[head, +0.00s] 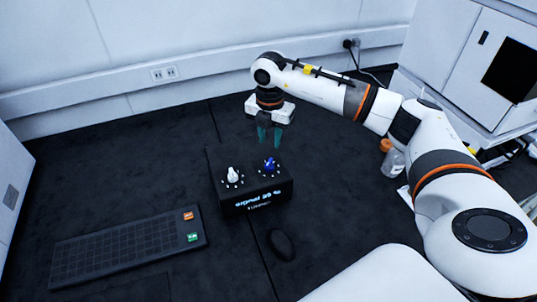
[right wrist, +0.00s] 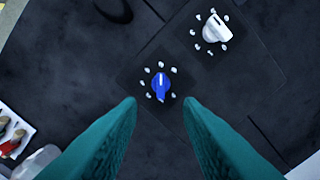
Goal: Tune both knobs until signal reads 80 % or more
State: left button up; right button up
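A black tuner box (head: 257,203) stands on the dark bench, with a display (head: 258,199) that appears to read "signal 39 %"; the digits are small. A white knob (head: 233,174) is on the left of its top and a blue knob (head: 269,165) on the right, each ringed by white dots. My right gripper (head: 270,138) points down above and behind the blue knob, apart from it. In the right wrist view its teal fingers are spread, with the blue knob (right wrist: 161,85) beyond the tips and the white knob (right wrist: 216,29) at upper right. My left gripper is not in view.
A black keyboard (head: 120,252) with an orange and a green key lies at left front. A dark mouse (head: 281,244) lies in front of the box. A bottle with an orange cap (head: 392,160) stands at right, near a white instrument (head: 470,70).

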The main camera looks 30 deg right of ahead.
aim_at(269, 162)
notch_tip(269, 162, down, 7)
jog(key=shift+f+p, duration=0.2)
jog(key=shift+p, duration=0.5)
jog(key=shift+f, duration=0.5)
grip_shut()
